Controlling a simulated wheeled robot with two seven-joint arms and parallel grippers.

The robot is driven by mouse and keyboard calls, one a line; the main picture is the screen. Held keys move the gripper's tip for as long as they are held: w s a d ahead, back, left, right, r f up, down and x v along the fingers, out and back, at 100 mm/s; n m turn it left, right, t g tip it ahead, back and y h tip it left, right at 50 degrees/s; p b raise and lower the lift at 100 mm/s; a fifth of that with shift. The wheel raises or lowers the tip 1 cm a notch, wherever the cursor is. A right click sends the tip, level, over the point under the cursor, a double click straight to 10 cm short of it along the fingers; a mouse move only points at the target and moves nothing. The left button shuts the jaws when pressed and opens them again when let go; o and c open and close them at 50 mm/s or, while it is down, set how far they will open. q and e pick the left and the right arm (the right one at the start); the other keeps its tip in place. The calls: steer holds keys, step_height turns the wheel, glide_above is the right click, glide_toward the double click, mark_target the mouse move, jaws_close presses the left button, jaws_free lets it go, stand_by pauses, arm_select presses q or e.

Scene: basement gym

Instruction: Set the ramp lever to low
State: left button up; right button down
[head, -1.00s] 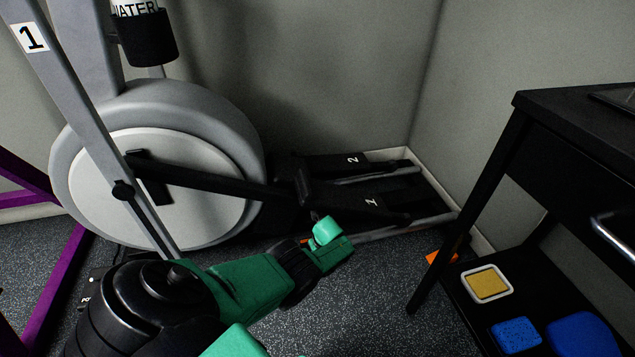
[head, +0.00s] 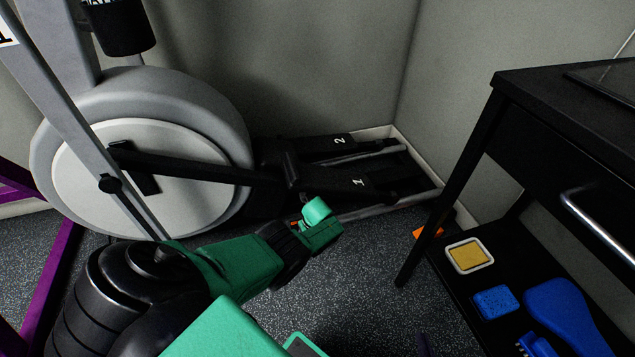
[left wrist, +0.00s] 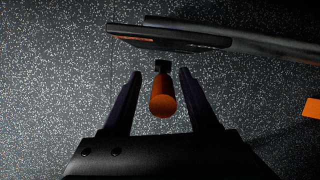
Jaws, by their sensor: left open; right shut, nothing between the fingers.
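The ramp lever (left wrist: 162,98), an orange round-ended handle on a short dark stem, shows in the left wrist view just below a black bar of the machine. My left gripper (left wrist: 160,80) is open, with one dark finger on each side of the lever and a visible gap to each. Its depth relative to the lever is hard to judge. In the head view my left arm (head: 235,275) reaches toward the machine's base and hides the lever and the left fingers.
The elliptical machine (head: 150,165) with its wheel and numbered pedals fills the left and back. A black table (head: 560,130) stands at right, with a sponge, a yellow pad and a blue brush on its lower shelf. An orange block (head: 428,231) lies near the table leg.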

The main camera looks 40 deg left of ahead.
arm_select(q)
steer(key=s+d+p, duration=0.5)
steer(key=d, duration=0.5)
steer(key=shift+s, duration=0.3)
arm_select(e)
steer(key=s+d+r+n+g+h, duration=0.1)
steer(key=d+r+g+h, duration=0.2)
steer(key=d+r+g, duration=0.2)
steer(key=shift+s+d+r, duration=0.15)
steer(key=shift+d, duration=0.95)
arm_select(q)
steer(key=shift+d+f, duration=0.1)
steer(key=shift+d, duration=0.1)
